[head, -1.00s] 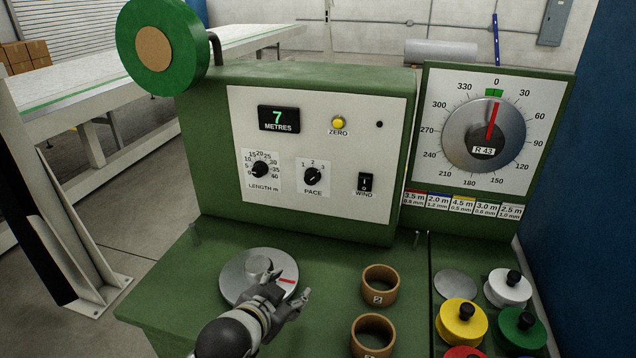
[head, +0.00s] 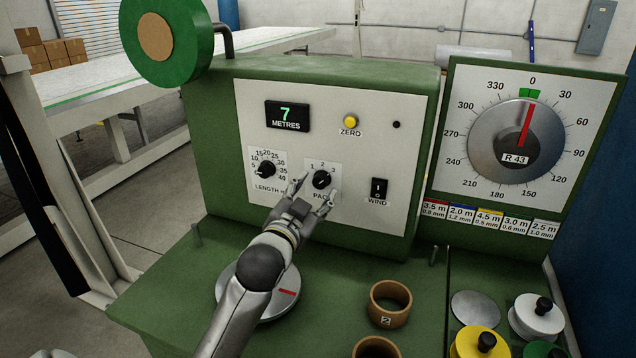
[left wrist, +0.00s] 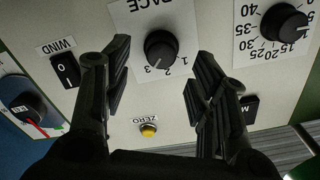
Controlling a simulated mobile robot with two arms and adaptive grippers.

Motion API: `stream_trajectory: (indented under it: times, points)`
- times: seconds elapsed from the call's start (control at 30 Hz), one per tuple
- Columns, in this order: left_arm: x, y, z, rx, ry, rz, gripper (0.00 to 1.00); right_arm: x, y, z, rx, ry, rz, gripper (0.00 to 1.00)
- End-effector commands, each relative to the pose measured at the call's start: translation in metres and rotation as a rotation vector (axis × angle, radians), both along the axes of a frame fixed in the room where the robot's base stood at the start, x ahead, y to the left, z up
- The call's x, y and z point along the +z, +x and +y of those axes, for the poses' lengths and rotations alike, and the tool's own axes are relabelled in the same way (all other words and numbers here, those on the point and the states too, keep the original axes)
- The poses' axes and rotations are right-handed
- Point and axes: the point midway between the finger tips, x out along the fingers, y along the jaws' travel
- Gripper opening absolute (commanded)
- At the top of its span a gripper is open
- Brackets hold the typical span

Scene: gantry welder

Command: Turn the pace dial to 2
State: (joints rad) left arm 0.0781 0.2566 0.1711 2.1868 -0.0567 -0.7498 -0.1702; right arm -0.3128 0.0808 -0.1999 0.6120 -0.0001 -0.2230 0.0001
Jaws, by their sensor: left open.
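The pace dial (head: 322,179) is a black knob on a white label marked 1, 2 and 3, in the middle of the white panel. Its pale mark seems to point toward the 3 side, but it is too small to be sure. My left gripper (head: 318,188) is open in front of the dial, one finger toward each side of it. In the left wrist view the scene is upside down. There the dial (left wrist: 161,46) shows between the spread fingers of the gripper (left wrist: 162,58), not clasped. My right gripper is not in view.
The length dial (head: 266,169) is left of the pace dial, the wind switch (head: 378,188) right. The yellow zero button (head: 350,121) and a display reading 7 metres (head: 287,115) are above. A disc with a red mark (head: 285,297) lies under my arm; brown rings (head: 390,303) stand beside it.

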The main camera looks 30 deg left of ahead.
Motion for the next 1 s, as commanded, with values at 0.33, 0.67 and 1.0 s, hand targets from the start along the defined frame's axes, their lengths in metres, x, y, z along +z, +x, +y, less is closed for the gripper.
stream_trajectory:
  times: [0.33, 0.67, 1.0]
  points:
    - [0.0, 0.033, 0.008, 0.0, 0.0, 0.0, 0.53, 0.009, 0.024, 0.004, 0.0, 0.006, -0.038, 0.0]
    - [0.0, 0.034, 0.008, 0.0, 0.0, 0.0, 0.5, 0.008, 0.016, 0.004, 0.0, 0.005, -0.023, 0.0]
    - [0.0, 0.034, 0.008, -0.001, 0.0, 0.0, 0.07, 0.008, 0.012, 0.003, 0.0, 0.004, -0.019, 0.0]
